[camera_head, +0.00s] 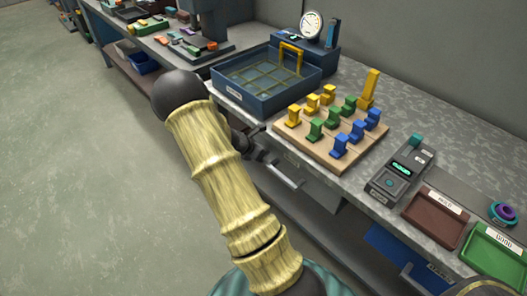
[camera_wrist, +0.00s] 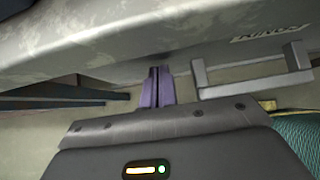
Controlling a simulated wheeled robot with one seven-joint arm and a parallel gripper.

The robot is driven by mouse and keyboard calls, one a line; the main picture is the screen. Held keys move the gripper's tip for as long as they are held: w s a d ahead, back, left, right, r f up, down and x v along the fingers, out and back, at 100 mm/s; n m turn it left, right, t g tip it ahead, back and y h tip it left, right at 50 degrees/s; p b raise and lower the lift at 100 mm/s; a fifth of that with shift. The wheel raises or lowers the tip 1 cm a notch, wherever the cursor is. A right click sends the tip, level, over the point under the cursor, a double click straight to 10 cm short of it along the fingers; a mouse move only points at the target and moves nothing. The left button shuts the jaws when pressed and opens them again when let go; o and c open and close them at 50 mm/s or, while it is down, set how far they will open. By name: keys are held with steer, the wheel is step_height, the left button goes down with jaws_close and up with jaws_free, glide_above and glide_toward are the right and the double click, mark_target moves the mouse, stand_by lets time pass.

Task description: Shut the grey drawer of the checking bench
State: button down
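The grey drawer (camera_head: 321,190) is under the front edge of the checking bench (camera_head: 225,104), with a pale bar handle (camera_head: 284,178) on its front. How far out it stands is hard to tell. In the wrist view the handle (camera_wrist: 252,84) is to the right of my fingertips and apart from them. My gripper (camera_wrist: 158,72) has its two purple fingers together with nothing visible between them. They point at the pale surface below the bench edge; whether they touch it I cannot tell. In the head view my arm hides most of the gripper.
On the bench stand a blue tray (camera_head: 262,103), a wooden board (camera_head: 292,150) with several coloured pieces, a dark meter (camera_head: 400,170), a brown tray (camera_head: 419,214) and a green tray (camera_head: 472,257). A lower shelf (camera_head: 305,228) runs beneath. Open floor (camera_head: 80,190) lies to the left.

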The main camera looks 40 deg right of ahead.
steer(key=shift+d+r, duration=0.2)
steer(key=shift+d, duration=0.15)
steer(key=a+r+p, duration=0.1)
steer(key=a+r, duration=0.2)
steer(key=a, duration=0.3)
steer(key=s+a+r+p, duration=0.1)
steer(key=a+r, duration=0.2)
steer(key=a, duration=0.2)
steer(key=shift+a+r, duration=0.35)
steer(key=shift+a, duration=0.05)
